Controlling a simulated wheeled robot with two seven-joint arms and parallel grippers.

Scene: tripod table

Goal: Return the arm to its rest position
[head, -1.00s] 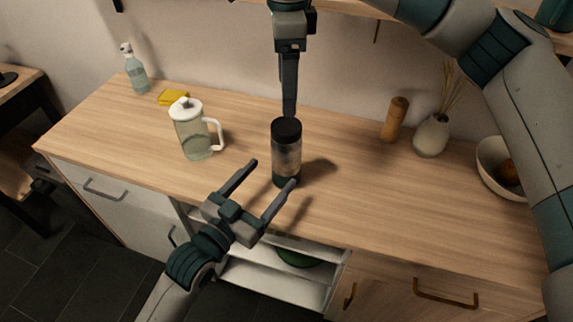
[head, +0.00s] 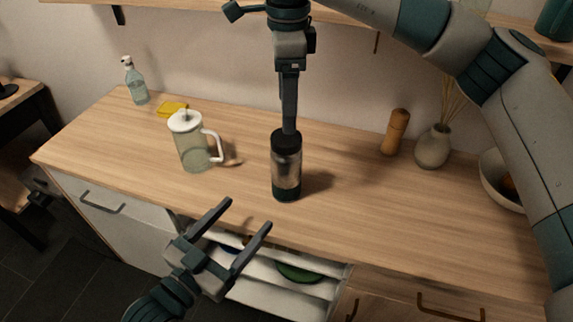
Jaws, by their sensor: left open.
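My left gripper (head: 250,214) is open and empty, in front of the counter's front edge at lower centre, over the open shelves. Its two fingers point up and right toward the jar, with a clear gap to it. My right arm comes in from the upper right, and its gripper (head: 289,129) points down at the dark lid of the glass jar (head: 287,168). Its fingers overlap in line, so their opening is hidden. I cannot tell whether they touch the lid. The jar stands upright on the wooden counter (head: 370,205).
A glass pitcher (head: 191,143) with a white lid stands left of the jar. Behind it are a yellow sponge (head: 172,109) and a spray bottle (head: 135,82). A wooden mill (head: 395,132), a vase (head: 433,147) and a bowl (head: 497,181) stand right. Open shelves (head: 280,288) lie below the counter.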

